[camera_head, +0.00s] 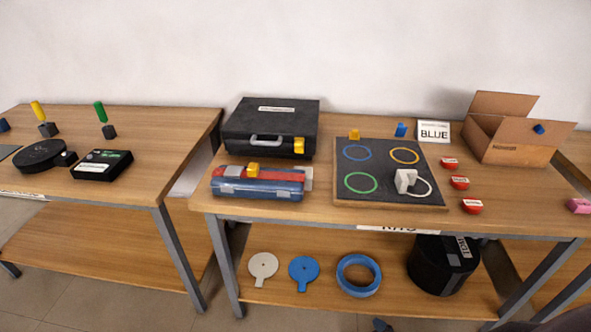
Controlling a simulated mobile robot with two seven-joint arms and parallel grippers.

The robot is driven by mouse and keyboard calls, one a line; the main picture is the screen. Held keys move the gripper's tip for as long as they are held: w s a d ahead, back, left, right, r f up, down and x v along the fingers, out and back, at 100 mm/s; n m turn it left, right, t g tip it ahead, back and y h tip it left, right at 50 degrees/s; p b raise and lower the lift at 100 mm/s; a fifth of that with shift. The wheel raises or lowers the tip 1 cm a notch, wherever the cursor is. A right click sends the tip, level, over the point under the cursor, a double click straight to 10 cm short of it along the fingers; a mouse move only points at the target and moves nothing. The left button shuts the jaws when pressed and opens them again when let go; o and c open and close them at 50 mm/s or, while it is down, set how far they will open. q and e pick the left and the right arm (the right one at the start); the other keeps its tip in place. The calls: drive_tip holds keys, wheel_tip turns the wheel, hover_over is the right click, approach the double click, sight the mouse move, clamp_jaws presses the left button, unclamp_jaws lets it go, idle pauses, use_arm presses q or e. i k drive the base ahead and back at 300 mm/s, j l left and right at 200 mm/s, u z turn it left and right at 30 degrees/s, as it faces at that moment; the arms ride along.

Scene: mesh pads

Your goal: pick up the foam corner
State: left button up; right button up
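A white, angular block that looks like the foam corner (403,181) sits on the dark board (378,181) on the middle table. It stands at the left edge of a white ring outline at the board's lower right. Blue, yellow and green ring outlines mark the rest of the board and look empty. Neither gripper can be made out. Small dark shapes are cut off at the bottom edge and bottom right corner, and I cannot tell what they are.
A black case (270,127) and a blue-red toolbox (258,183) stand left of the board. Red discs (460,183), a BLUE sign (434,131) and an open carton (500,137) are to the right. The lower shelf holds a blue ring (343,275) and a black cylinder (440,270).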

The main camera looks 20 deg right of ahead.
sight(404, 179)
drive_tip(key=z, duration=1.2)
